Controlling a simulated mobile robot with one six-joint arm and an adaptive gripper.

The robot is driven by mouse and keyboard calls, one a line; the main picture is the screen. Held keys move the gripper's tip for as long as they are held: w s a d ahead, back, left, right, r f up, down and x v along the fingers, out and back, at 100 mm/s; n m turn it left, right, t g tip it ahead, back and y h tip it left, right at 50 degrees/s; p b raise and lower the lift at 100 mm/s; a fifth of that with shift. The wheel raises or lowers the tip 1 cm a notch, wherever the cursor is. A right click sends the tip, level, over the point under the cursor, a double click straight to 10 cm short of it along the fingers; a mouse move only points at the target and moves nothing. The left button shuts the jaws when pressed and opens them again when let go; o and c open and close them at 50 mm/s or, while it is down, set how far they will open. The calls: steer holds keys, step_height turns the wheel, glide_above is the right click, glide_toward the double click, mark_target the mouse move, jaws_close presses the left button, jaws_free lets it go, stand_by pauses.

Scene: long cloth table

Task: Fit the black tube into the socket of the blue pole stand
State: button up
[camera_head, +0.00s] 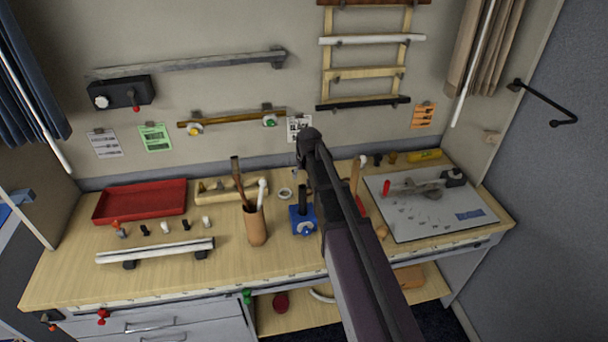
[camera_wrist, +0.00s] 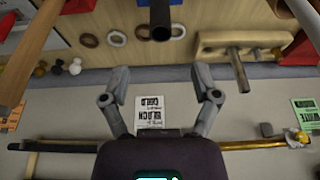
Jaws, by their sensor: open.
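The blue pole stand (camera_head: 296,224) sits on the table near its middle in the head view. A black tube (camera_head: 303,197) stands upright at the stand's top; how its lower end sits there I cannot tell. In the wrist view the black tube (camera_wrist: 160,17) shows at the top centre, its round end towards the wall. My gripper (camera_wrist: 161,80) is open, with both fingers spread and nothing between them. The tube is apart from the fingers. In the head view my arm hides the gripper's fingers and part of the table right of the stand.
A brown cup (camera_head: 256,228) with long sticks stands left of the stand. A wooden block (camera_head: 225,189) lies behind the cup. A red tray (camera_head: 140,201) is at the back left, and a grey board (camera_head: 425,220) at the right. A white rail (camera_head: 155,250) lies front left.

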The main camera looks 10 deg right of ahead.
steer(key=shift+s, duration=0.1)
steer(key=s+g, duration=0.3)
steer(key=s, duration=2.2)
steer(key=shift+s+a+f, duration=0.15)
steer(key=shift+f, duration=0.3)
step_height(320, 180, down, 12)
steer(key=b, duration=1.2)
steer(key=shift+f, duration=0.2)
